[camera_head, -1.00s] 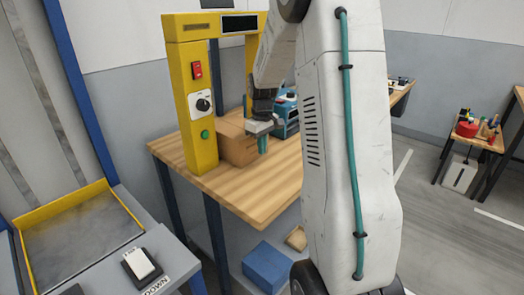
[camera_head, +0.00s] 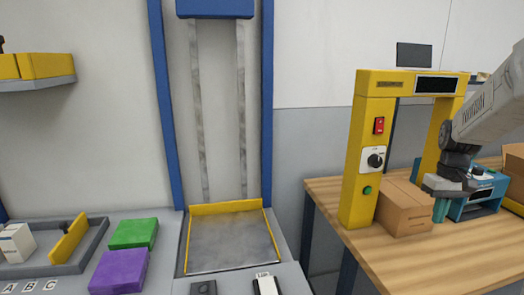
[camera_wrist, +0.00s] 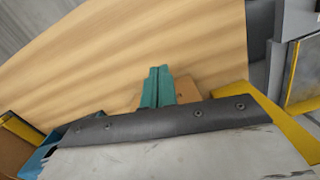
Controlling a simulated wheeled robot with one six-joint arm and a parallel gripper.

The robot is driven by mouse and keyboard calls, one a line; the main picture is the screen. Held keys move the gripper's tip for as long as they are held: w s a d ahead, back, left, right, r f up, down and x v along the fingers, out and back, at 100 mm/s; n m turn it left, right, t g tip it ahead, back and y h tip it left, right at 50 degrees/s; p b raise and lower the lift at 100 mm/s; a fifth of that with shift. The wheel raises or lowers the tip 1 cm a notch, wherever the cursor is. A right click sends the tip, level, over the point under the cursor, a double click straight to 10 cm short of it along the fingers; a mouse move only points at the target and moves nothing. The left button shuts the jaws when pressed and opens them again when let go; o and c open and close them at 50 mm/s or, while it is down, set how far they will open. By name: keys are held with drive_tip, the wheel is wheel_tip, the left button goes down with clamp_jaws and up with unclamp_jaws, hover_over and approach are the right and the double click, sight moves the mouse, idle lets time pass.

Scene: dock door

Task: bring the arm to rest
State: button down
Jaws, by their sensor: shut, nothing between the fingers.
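My gripper (camera_head: 441,209) is at the right of the head view, over the wooden table, close to a cardboard box. Its teal fingers are together with nothing between them. In the wrist view the fingers (camera_wrist: 157,86) point over the bare table top, and part of the cardboard box (camera_wrist: 187,90) shows behind them. My arm comes in from the right edge of the head view, and the rest of it is out of frame.
A yellow frame (camera_head: 368,150) with a red switch, dial and green button stands on the wooden table (camera_head: 400,262). The cardboard box (camera_head: 404,209) and a blue device (camera_head: 482,196) are beside my gripper. Left are a blue-framed lift (camera_head: 232,245), green (camera_head: 134,233) and purple blocks (camera_head: 119,271).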

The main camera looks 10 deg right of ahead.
drive_tip(key=s+a+r+t, duration=0.1)
drive_tip(key=s+a+r, duration=0.2)
drive_tip(key=s+a, duration=0.9)
drive_tip(key=s+a+r+n+t, duration=0.1)
drive_tip(key=s+a+r, duration=0.3)
drive_tip(key=s+a, duration=0.8)
drive_tip(key=a, duration=0.2)
drive_tip(key=shift+a+r+h, duration=0.25)
drive_tip(key=shift+a+h, duration=0.05)
